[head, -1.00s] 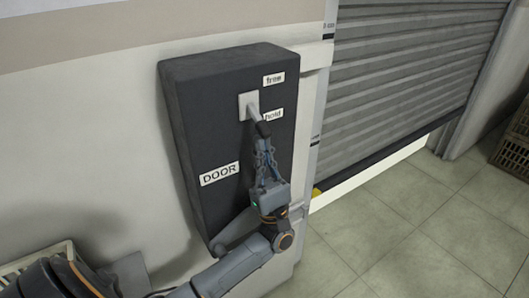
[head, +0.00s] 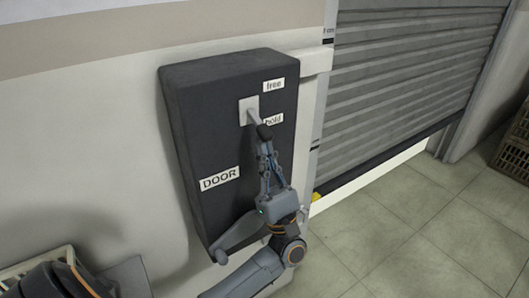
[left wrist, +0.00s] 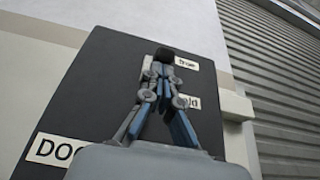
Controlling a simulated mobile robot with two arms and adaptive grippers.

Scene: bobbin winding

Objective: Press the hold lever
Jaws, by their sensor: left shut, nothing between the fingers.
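The hold lever (head: 256,119) sticks out from a pale square plate (head: 245,106) on a dark wall box (head: 205,130) marked DOOR. It points down and outward, toward the "hold" label (head: 274,119); the "free" label (head: 274,86) is above. Its dark knob (head: 264,132) is at the tips of my left gripper (head: 267,147). The gripper is shut with nothing between its fingers. In the left wrist view the dark knob (left wrist: 164,55) shows just beyond the closed fingertips. I cannot tell whether they touch. My right gripper is not in view.
A grey roller shutter (head: 410,80) stands right of the box, with a bright gap below it. Tiled floor (head: 400,230) is clear in front. A brown crate (head: 515,150) is at the far right and a pale crate (head: 35,264) at the lower left.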

